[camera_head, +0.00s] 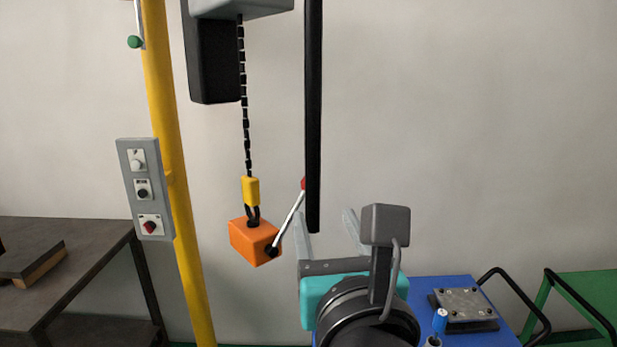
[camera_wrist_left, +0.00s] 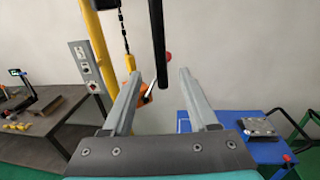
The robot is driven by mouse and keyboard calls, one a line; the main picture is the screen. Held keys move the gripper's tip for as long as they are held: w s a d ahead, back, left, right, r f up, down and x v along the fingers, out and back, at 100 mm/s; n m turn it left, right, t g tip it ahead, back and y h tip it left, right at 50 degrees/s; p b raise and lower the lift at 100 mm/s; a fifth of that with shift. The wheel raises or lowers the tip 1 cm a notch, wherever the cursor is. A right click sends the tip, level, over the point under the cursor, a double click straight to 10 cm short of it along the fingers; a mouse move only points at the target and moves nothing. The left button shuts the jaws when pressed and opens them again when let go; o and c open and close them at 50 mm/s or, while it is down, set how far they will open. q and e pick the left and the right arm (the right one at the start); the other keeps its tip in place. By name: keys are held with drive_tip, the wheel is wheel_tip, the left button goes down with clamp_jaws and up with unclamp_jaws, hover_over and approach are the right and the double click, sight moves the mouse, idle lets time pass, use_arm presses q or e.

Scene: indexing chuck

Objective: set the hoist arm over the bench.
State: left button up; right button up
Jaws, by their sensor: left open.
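The hoist has a yellow post (camera_head: 170,170) and a grey and black body (camera_head: 213,60) at the top of the head view. A chain (camera_head: 244,100) hangs from it, with a yellow hook block (camera_head: 250,190) and an orange block (camera_head: 254,243). A long black bar (camera_head: 313,120) hangs down from above; its lower end (camera_wrist_left: 162,75) shows between my left fingertips in the left wrist view. My left gripper (camera_head: 326,228) is open, and I see no contact with the bar. The dark bench (camera_head: 60,232) stands at the left. My right gripper is not in view.
A grey control box (camera_head: 145,190) is fixed to the post. A red-tipped lever (camera_head: 288,220) sticks up from the orange block, near my left gripper. A blue cart (camera_head: 440,288) with a metal plate (camera_head: 464,303) and a green cart (camera_head: 585,292) stand at the right.

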sight(310, 180)
use_arm(q)
drive_tip(key=w, duration=0.5)
drive_tip(key=w+a, duration=0.1)
drive_tip(key=w, duration=0.4)
drive_tip(key=w+a, duration=0.1)
drive_tip(key=w, duration=0.4)
drive_tip(key=shift+p, duration=0.3)
drive_tip(key=shift+s, duration=0.1)
clamp_jaws()
drive_tip(key=shift+f, duration=0.1)
idle(0.5)
